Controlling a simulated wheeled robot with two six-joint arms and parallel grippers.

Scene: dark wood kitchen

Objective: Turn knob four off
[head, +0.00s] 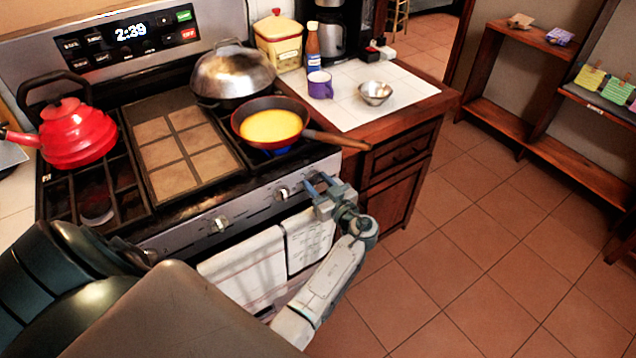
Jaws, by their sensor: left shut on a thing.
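The stove front (180,232) carries a row of silver knobs. One knob (220,224) is near the middle of the panel and another knob (283,193) is further right. My left gripper (318,185) is at the right end of the panel, shut on the rightmost knob, which its fingers mostly hide. No number can be read on the knobs. A blue flame (278,152) shows under the frying pan (248,134), which holds yellow food on the right front burner. My right gripper is not in view.
The pan's wooden handle (335,139) sticks out to the right above my left gripper. Towels (245,270) hang on the oven front below. A red kettle (75,135) and a domed lid (232,72) stand on the stove. The tiled floor at right is clear.

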